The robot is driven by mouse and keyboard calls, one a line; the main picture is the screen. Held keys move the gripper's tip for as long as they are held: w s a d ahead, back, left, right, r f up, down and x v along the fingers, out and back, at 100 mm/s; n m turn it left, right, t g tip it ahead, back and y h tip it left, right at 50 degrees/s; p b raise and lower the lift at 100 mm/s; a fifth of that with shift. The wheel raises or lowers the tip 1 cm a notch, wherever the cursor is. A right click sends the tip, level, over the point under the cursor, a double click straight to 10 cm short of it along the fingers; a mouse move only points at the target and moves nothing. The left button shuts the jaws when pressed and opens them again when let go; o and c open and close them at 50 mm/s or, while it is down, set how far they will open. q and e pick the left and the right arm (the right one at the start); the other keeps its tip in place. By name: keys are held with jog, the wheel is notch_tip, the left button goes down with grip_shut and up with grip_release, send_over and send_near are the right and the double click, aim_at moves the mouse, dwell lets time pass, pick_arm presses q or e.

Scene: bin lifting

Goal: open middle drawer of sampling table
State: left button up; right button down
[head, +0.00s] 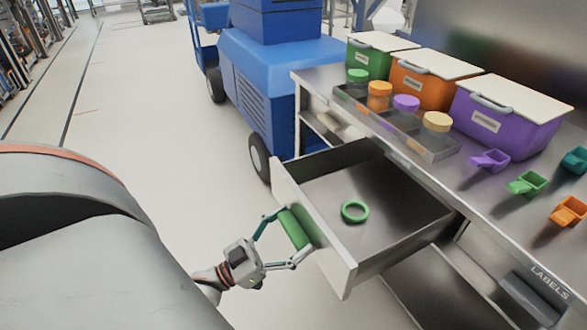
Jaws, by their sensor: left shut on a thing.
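The sampling table (322,84) stands at the right, and a grey drawer (395,228) juts out from under its top. The drawer is pulled far out, and a green ring (355,211) lies inside it. A green bar handle (293,229) is on the drawer's front panel. My left gripper (283,240) is at that front, its fingers around the green handle and shut on it. My right gripper is not in view.
Green, orange and purple bins (505,118) with pale lids line the tabletop's back. A tray of coloured-lid jars (440,150) and small coloured scoops (527,183) stand before them. A blue vehicle (285,75) stands behind the drawer. The floor at left is clear.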

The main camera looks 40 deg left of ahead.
pick_arm(q)
jog(key=o, duration=1.6)
jog(key=v, duration=1.2)
jog(key=shift+f, duration=0.1)
